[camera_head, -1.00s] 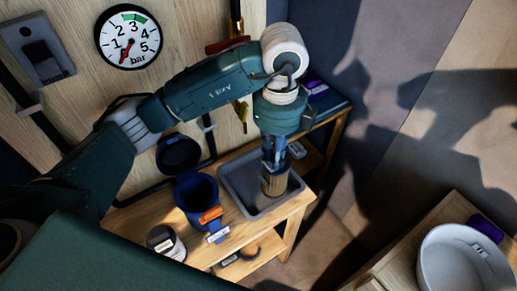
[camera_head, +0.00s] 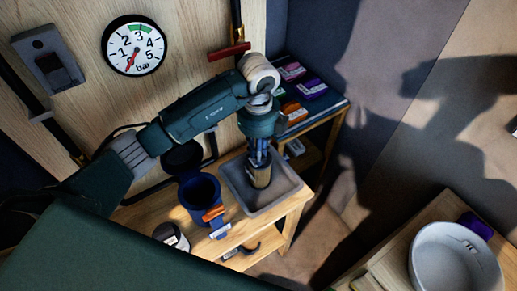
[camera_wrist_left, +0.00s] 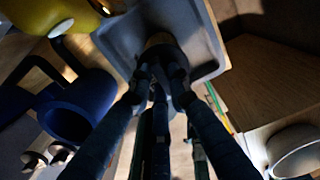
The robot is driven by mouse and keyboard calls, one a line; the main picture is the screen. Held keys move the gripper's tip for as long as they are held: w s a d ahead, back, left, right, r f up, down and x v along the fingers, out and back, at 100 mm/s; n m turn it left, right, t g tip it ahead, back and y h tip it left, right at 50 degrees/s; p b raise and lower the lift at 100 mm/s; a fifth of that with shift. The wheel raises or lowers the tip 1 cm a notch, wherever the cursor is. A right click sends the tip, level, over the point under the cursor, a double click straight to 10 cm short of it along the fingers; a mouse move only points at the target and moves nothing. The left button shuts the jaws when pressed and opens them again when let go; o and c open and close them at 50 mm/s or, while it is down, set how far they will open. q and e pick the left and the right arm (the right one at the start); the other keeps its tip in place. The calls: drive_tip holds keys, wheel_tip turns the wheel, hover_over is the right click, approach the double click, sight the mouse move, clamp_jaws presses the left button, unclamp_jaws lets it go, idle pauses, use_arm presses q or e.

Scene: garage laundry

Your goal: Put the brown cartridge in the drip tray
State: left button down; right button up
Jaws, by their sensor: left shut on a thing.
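The brown cartridge (camera_head: 261,176) is a ribbed tan-brown cylinder, held upright in my left gripper (camera_head: 260,158). The gripper points down with its fingers closed around the cartridge's upper part. The grey drip tray (camera_head: 265,204) is a shallow rectangular basin on the wooden bench. The cartridge is within the tray's outline, toward its back; I cannot tell whether its base touches the tray floor. In the left wrist view, the cartridge (camera_wrist_left: 158,41) shows between the fingertips (camera_wrist_left: 160,72) with the tray (camera_wrist_left: 122,38) around it. My right gripper is not in view.
A blue open-lidded housing (camera_head: 198,190) stands just left of the tray. A dark jar (camera_head: 171,236) is at the bench's front left. Several coloured boxes (camera_head: 311,88) lie on the shelf behind right. A pressure gauge (camera_head: 134,46) hangs on the wall. A white basin (camera_head: 455,262) is at the right.

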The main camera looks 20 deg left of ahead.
use_arm(q)
drive_tip(key=shift+f, duration=0.15)
drive_tip(key=c, duration=2.1)
unclamp_jaws()
drive_tip(key=shift+f, duration=0.1)
drive_tip(key=o, duration=0.5)
drive_tip(key=shift+c, duration=0.2)
drive_tip(key=shift+r, duration=0.45)
wheel_tip(320, 180, up, 12)
drive_tip(key=b, duration=0.2)
drive_tip(key=shift+f, duration=0.2)
